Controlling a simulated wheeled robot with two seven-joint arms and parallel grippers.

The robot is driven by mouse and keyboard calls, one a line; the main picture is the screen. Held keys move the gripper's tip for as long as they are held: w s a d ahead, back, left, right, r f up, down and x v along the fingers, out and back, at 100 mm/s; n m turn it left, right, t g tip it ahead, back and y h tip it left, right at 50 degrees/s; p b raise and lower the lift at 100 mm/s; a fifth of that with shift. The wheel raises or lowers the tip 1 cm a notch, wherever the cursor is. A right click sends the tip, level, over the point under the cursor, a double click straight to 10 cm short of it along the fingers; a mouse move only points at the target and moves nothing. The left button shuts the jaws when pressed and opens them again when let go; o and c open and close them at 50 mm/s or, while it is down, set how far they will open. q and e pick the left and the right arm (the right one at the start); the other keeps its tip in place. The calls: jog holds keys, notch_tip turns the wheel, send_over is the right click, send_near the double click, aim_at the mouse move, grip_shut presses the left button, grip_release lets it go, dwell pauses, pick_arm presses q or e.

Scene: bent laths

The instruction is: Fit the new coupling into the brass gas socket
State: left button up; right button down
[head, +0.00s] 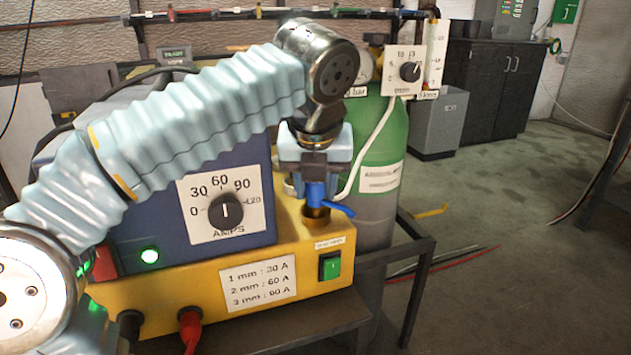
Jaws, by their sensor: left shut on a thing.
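My left gripper (314,179) hangs down from its wrist at the middle of the head view. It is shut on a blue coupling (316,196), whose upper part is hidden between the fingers. A blue lever (338,208) sticks out to the right at the coupling's foot. The brass gas socket (316,214) sits on top of the yellow welder base, right below the coupling. The coupling's lower end is at the socket's mouth; I cannot tell how deep it sits. My right gripper is not in view.
The blue welder housing (150,225) with an amps dial (226,211) stands left of the socket. A green gas cylinder (385,135) with a pale hose stands close behind on the right. Dark cabinets (490,70) are farther back. The floor at right is mostly open.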

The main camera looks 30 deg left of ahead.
pick_arm(q)
jog(key=o, duration=1.2)
jog(key=p+v, duration=0.2)
jog(key=v, duration=1.1)
jog(key=shift+s+r+p, duration=0.2)
jog(key=shift+r+p, duration=0.1)
jog(key=shift+r, duration=0.05)
jog(key=shift+d, duration=0.1)
